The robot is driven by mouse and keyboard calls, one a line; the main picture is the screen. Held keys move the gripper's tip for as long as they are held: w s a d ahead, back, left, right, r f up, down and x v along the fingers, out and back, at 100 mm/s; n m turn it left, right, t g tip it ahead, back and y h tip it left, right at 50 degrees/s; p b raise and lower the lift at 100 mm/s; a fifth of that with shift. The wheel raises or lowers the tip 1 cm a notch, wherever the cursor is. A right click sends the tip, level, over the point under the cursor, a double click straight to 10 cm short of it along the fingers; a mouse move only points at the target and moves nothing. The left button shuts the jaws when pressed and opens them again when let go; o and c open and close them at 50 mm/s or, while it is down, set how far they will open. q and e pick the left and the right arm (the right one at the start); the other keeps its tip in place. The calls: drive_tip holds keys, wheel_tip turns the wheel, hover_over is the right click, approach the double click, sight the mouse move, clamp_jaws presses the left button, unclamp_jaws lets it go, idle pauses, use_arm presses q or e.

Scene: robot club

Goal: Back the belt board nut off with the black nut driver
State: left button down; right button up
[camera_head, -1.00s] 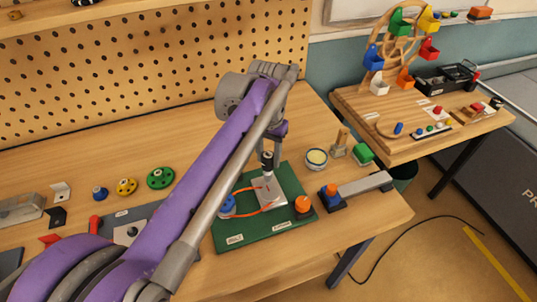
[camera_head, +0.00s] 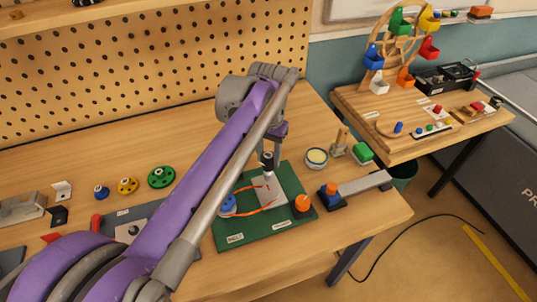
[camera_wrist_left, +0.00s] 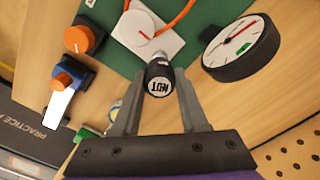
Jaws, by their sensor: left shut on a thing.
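My left gripper (camera_wrist_left: 158,100) is shut on the black nut driver (camera_wrist_left: 159,75), whose end cap is marked NUT. In the head view the driver (camera_head: 267,160) stands upright over the pale plate (camera_head: 274,187) on the green belt board (camera_head: 234,241). The driver hides the nut, so I cannot tell whether its tip is seated. An orange belt (camera_head: 254,211) runs from the blue pulley (camera_head: 227,206) to the plate. The plate, with a red pointer mark, also shows in the left wrist view (camera_wrist_left: 137,30). My right gripper is out of view.
An orange knob (camera_head: 302,205) stands on the board's right side. A blue-and-orange clamp with a grey bar (camera_head: 360,187) lies to its right. A dial gauge (camera_wrist_left: 241,46) lies close to the driver in the left wrist view.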

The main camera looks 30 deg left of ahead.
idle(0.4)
use_arm(q)
drive_tip(key=shift+f, duration=0.35)
idle(0.5)
drive_tip(key=shift+f, duration=0.15)
idle(0.7)
drive_tip(key=shift+c, duration=2)
unclamp_jaws()
drive_tip(key=shift+c, duration=0.3)
